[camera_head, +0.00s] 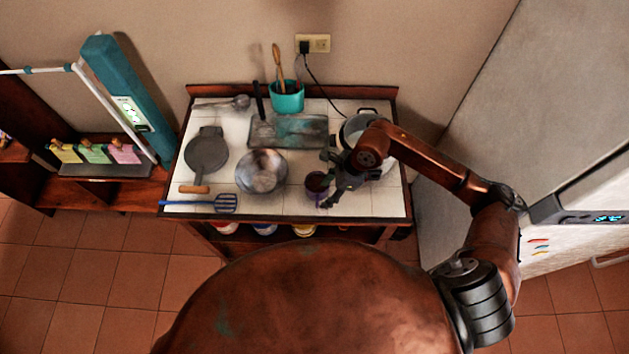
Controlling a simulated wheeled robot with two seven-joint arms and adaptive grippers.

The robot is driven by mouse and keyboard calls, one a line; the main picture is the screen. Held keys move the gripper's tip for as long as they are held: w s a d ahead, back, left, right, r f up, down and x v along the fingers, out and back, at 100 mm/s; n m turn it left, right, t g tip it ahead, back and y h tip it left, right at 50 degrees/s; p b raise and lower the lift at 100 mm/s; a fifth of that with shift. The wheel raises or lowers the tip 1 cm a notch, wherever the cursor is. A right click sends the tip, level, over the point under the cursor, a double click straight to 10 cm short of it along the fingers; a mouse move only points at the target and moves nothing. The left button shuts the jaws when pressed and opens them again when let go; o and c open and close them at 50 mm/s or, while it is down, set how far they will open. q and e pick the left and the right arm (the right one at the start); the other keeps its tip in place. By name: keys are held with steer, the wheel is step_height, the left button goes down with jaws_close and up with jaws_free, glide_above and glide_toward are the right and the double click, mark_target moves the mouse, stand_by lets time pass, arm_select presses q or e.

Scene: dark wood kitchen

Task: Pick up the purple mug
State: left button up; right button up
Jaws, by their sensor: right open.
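The purple mug (314,183) stands on the white tiled counter (293,204), near its front edge and right of the middle. It looks dark inside, and part of its right side is hidden by my gripper. My right gripper (326,184) is open and right at the mug, at its right side. I cannot tell whether the fingers touch it or go around it. My left gripper does not show.
A metal bowl (262,172) stands left of the mug. A pot (352,128) is behind my right arm. A pan (206,152), a blue spatula (225,203) and a teal utensil holder (287,97) are also on the counter. A fridge (480,95) stands at right.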

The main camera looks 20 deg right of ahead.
mark_target(317, 199)
steer(key=x, duration=0.4)
steer(key=shift+s+a+r+p, duration=0.1)
steer(key=shift+s+a+p, duration=0.05)
steer(key=shift+a+p, duration=0.2)
steer(key=shift+x, duration=1.15)
steer(key=shift+f, duration=0.35)
steer(key=shift+c, duration=0.2)
steer(key=c, duration=0.8)
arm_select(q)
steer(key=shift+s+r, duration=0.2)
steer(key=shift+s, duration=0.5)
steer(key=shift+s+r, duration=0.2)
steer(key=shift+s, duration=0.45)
arm_select(e)
jaws_close()
